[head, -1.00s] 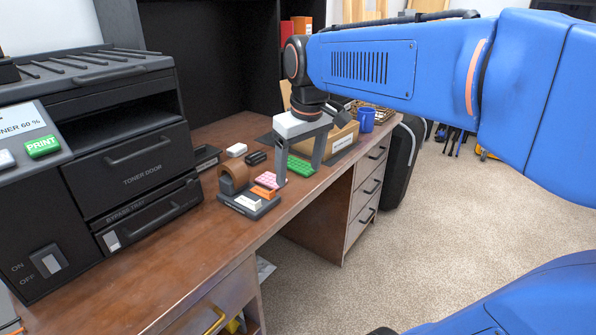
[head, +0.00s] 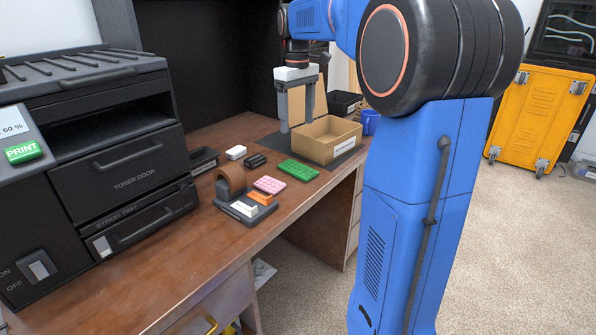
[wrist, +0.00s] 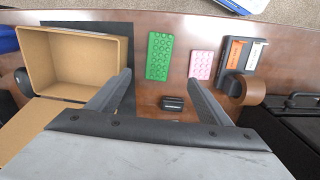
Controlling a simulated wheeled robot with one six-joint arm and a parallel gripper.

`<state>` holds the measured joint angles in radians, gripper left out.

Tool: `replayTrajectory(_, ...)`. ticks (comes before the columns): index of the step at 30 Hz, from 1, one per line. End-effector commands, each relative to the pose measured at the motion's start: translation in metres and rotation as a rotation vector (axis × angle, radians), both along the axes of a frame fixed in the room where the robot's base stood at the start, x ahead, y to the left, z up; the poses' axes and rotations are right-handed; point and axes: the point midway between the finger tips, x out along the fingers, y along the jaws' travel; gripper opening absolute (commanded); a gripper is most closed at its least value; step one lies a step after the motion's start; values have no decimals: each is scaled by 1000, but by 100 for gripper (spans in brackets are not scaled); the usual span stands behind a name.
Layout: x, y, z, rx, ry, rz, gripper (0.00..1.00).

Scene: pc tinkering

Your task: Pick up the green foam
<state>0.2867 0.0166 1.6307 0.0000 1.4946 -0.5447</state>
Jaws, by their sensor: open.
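The green foam (head: 298,170) is a flat studded rectangle lying on the brown desk, between the pink block and the cardboard box. It also shows in the wrist view (wrist: 159,56), upper middle, ahead of the space between my fingers. My gripper (head: 297,125) is open and empty, fingers pointing down, above the desk behind the foam and near the box. In the wrist view my gripper's two fingertips (wrist: 160,78) are spread wide, on either side of the foam's line and apart from it.
An open cardboard box (head: 328,140) stands on a dark mat right of the foam. A pink block (head: 269,185), a black item (head: 256,160), a white block (head: 236,152) and a tape dispenser (head: 246,207) lie to the left. A black printer (head: 140,165) fills the left side.

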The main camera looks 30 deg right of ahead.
Motion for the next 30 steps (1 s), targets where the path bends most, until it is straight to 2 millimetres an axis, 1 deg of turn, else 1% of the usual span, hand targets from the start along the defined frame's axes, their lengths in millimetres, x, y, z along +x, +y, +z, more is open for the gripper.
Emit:
replayTrajectory(1, -1, 0, -10, 1, 3, 0, 73)
replayTrajectory(3, -1, 0, -22, 1, 3, 0, 73)
replayTrajectory(13, -1, 0, -79, 0, 2, -1, 73)
replayTrajectory(18, -1, 0, -96, 1, 1, -1, 73)
replayTrajectory(23, -1, -1, -103, 0, 0, -1, 73)
replayTrajectory(30, -2, -5, -134, 0, 2, -1, 73)
